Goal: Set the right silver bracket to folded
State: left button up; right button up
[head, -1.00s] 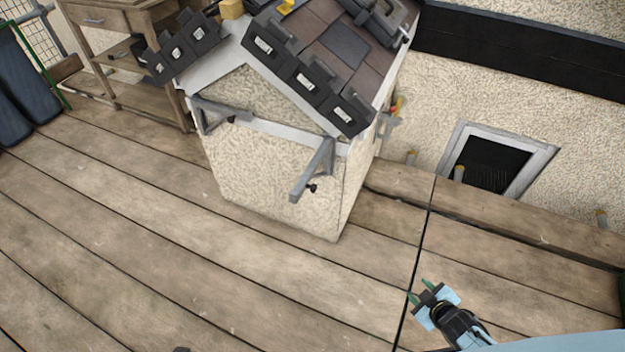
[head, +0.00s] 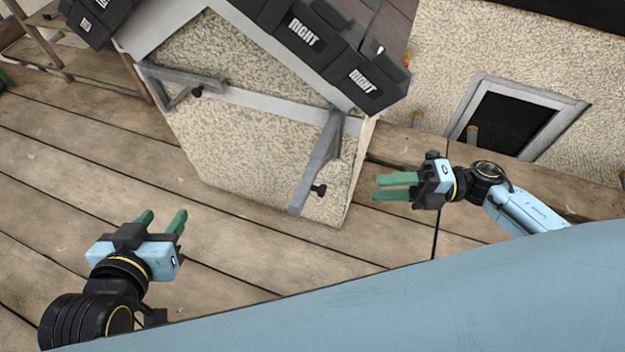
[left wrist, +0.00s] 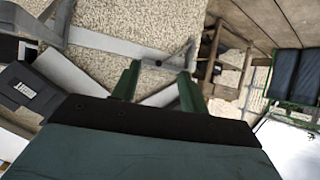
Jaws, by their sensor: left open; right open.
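The right silver bracket (head: 318,165) is on the front of the small stucco house model (head: 240,70), at the right end of a pale horizontal rail. Its arm sticks out from the wall, with a black knob (head: 318,190) near its outer end. The left silver bracket (head: 175,78) is at the rail's left end and also has a black knob (head: 197,91). My left gripper (head: 162,220) is open and empty, over the deck left of the right bracket. Its fingers show in the left wrist view (left wrist: 157,80). My right gripper (head: 378,187) is open and empty, right of the right bracket and apart from it.
Dark tiles marked RIGHT (head: 303,33) edge the model's roof above the right bracket. A framed opening (head: 510,122) is in the wall at right. Wooden shelving (head: 110,75) stands at far left. The plank deck (head: 250,240) before the model is clear.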

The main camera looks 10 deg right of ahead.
aim_at(323, 191)
pick_arm(q)
notch_tip(323, 191, up, 8)
jog(key=w+d+t+h+b, duration=0.2)
jog(key=t, duration=0.3)
jog(key=shift+w+d, duration=0.25)
jog(key=shift+w, duration=0.15)
pick_arm(e)
jog(key=shift+w+a, duration=0.4)
jog(key=shift+a, duration=1.7)
jog(key=shift+w+a, duration=0.4)
jog(key=shift+a, duration=1.65)
jog(key=shift+w+a, duration=0.4)
jog(key=shift+a, duration=1.7)
grip_shut()
